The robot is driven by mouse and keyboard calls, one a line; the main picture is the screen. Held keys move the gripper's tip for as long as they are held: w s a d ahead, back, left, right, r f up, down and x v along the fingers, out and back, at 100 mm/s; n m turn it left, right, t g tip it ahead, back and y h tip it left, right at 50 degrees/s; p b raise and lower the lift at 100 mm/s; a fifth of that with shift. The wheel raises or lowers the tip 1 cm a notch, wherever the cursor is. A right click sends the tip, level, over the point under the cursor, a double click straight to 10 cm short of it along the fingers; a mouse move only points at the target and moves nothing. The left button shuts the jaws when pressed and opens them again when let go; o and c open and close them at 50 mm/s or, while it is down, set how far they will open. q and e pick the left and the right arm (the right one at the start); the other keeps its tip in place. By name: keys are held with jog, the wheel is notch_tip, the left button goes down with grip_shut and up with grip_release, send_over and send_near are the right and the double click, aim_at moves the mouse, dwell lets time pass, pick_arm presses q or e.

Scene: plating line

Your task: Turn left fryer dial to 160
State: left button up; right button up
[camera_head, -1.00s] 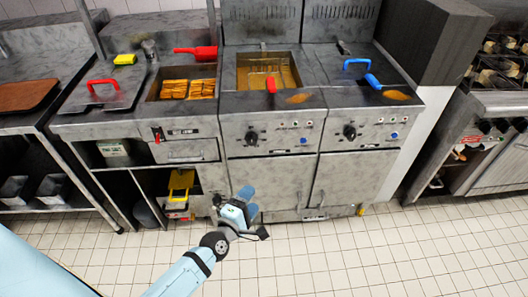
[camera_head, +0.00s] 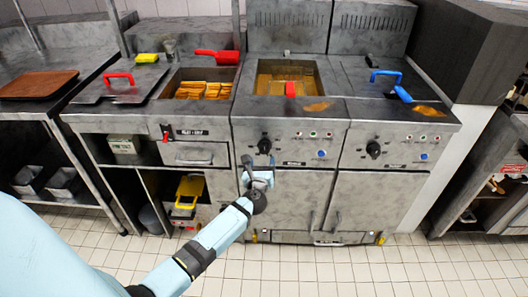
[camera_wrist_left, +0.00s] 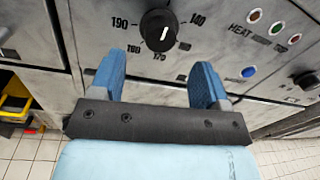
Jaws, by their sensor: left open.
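The left fryer dial (camera_head: 264,146) is a black round knob on the left fryer's grey front panel. In the left wrist view the dial (camera_wrist_left: 159,30) sits at the top, with 190 printed on its left, 140 on its right and smaller, partly unclear numbers below. A white mark shows on the knob, low on its face; I cannot tell its exact setting. My left gripper (camera_head: 258,164) is open just below and in front of the dial. In the wrist view its two blue fingers (camera_wrist_left: 155,75) are apart and empty, pointing toward the panel below the knob. My right gripper is not in view.
The right fryer's dial (camera_head: 374,149) is to the right. A blue button (camera_wrist_left: 248,72) and coloured lamps lie right of the left dial. The oil vat (camera_head: 262,85) with a red-handled basket is above. A fries tray (camera_head: 203,90) is to the left. Open floor lies in front.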

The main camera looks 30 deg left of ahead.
aim_at(264, 150)
pick_arm(q)
jog(key=x, duration=0.6)
jog(key=shift+w+a, duration=0.1)
jog(key=shift+w, duration=0.2)
jog(key=c, duration=0.9)
